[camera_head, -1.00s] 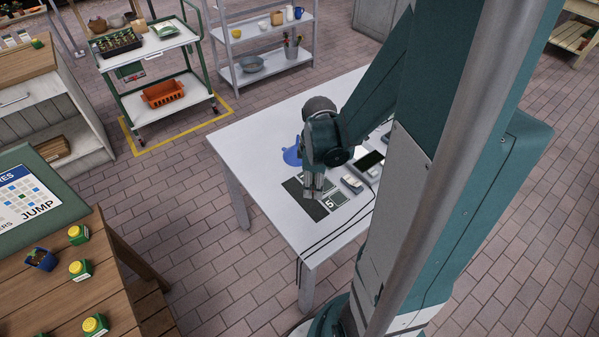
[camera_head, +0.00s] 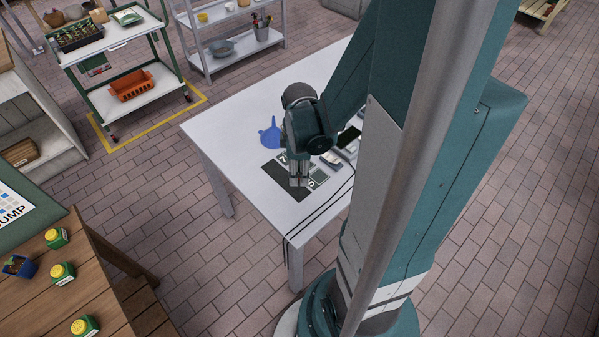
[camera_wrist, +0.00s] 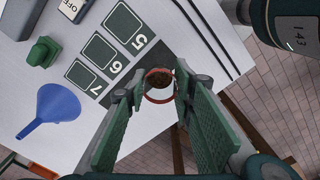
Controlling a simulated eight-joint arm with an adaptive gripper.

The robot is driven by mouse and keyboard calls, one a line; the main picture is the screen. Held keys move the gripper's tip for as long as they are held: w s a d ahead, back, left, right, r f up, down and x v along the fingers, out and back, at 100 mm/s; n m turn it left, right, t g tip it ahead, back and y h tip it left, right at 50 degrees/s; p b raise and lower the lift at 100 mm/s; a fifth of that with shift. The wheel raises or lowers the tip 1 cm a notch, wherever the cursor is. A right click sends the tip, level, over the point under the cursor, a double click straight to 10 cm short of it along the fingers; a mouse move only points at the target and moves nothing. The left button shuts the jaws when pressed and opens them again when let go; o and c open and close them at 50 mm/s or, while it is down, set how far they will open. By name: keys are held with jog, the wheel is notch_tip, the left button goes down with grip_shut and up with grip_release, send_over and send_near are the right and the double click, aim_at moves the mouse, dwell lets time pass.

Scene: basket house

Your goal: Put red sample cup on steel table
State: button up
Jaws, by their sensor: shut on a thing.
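My gripper (camera_wrist: 157,92) is shut on a small cup with a reddish rim and brown contents (camera_wrist: 159,79), seen from above between the fingertips in the wrist view. I take it as the red sample cup. In the head view my gripper (camera_head: 299,180) points down over the dark numbered mat, and the cup cannot be made out there. The pale grey table (camera_head: 225,136), likely the steel table, lies beneath; it also shows in the wrist view (camera_wrist: 75,135). I cannot tell whether the cup touches the table.
Dark cables (camera_head: 318,218) cross the table's near edge. The table's left part is clear. A wooden bench (camera_head: 105,285) stands at left.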

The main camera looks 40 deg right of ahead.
jog(key=shift+f+b, duration=1.95)
jog(key=shift+f, duration=1)
jog(key=shift+f+b, duration=0.45)
jog(key=shift+f, duration=0.1)
jog(key=o, duration=1)
jog(key=shift+r, duration=0.3)
jog(key=shift+r, duration=5.75)
